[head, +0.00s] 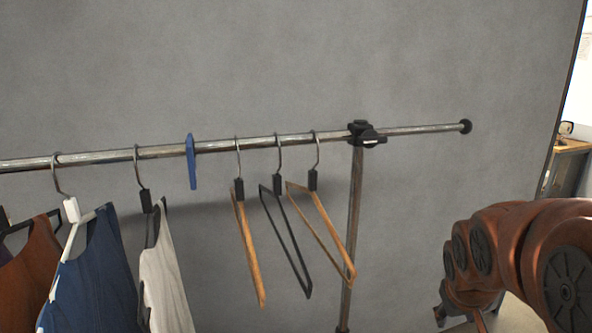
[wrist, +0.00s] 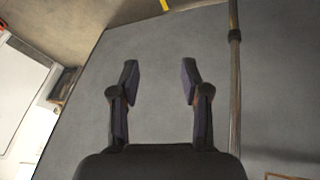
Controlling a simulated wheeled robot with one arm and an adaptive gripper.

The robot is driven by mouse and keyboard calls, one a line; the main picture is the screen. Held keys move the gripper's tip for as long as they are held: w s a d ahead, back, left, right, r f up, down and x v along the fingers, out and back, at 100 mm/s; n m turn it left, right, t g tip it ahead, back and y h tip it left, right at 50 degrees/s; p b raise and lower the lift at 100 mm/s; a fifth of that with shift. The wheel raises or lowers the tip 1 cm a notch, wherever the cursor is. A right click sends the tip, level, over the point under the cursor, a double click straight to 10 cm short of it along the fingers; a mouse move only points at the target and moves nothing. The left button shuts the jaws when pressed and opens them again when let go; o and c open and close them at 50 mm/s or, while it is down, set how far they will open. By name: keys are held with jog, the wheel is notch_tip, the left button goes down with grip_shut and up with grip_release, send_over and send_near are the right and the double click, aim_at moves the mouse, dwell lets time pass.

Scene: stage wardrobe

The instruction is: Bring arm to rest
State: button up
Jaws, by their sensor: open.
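My gripper (wrist: 160,82) shows in the wrist view with its two dark fingers apart and nothing between them. Behind the fingers is the grey wall panel. In the head view my copper-coloured arm is folded at the lower right, to the right of the clothes rail (head: 302,139) and apart from it. The gripper's fingers cannot be made out in the head view.
Two wooden hangers (head: 248,248) (head: 324,228) and a black hanger (head: 286,240) hang empty. A blue divider (head: 191,162) sits on the rail. A white garment (head: 165,270), a blue garment (head: 95,280) and a brown garment (head: 30,280) hang left. The rail's post (wrist: 235,90) stands right of my gripper in the wrist view.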

jog(key=s+a+f+g+y, duration=0.1)
jog(key=s+a+f+g, duration=0.2)
jog(key=s, duration=0.9)
jog(key=s+a+f+g+y, duration=0.2)
jog(key=s+a+f+g, duration=0.1)
jog(key=s+a, duration=0.6)
jog(key=s, duration=0.2)
jog(key=shift+s, duration=0.4)
jog(key=shift+c, duration=0.4)
jog(key=shift+d, duration=0.15)
